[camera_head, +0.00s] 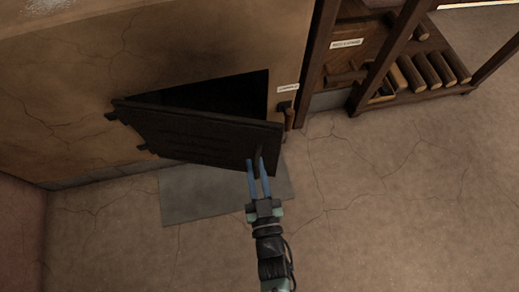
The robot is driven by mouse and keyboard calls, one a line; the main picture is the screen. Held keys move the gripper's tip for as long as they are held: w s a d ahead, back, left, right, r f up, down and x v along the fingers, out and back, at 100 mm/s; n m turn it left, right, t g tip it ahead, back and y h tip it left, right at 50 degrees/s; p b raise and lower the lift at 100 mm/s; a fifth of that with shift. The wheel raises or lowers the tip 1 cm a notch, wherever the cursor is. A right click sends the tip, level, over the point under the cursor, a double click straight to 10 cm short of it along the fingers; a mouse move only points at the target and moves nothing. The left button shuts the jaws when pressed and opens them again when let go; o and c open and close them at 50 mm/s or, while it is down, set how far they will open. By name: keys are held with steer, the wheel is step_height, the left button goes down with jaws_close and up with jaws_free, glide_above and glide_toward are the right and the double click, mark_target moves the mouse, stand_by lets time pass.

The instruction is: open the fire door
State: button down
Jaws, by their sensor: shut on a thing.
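The fire door (200,136) is a dark metal panel hinged at its left side on the tan wall. It stands partly open, swung outward, with a dark opening (215,93) showing behind its top edge. My gripper (257,163) reaches up from the bottom of the view, its blue fingers at the door's right end. The fingers are shut on the door's dark handle (259,155), which is mostly hidden between them.
A grey plate (195,208) lies on the cracked floor under the door. A wooden rack (400,60) with several logs (428,69) stands at the upper right. A small white label (288,88) is on the wall right of the opening. The floor at right and lower left is clear.

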steer(key=s+a+p, duration=0.1)
steer(key=s+a, duration=0.2)
steer(key=s, duration=0.3)
stand_by(0.3)
steer(key=c, duration=0.8)
jaws_free()
steer(key=s+d+p, duration=0.1)
steer(key=s+p, duration=0.3)
steer(key=s, duration=0.8)
steer(key=shift+s+d, duration=0.4)
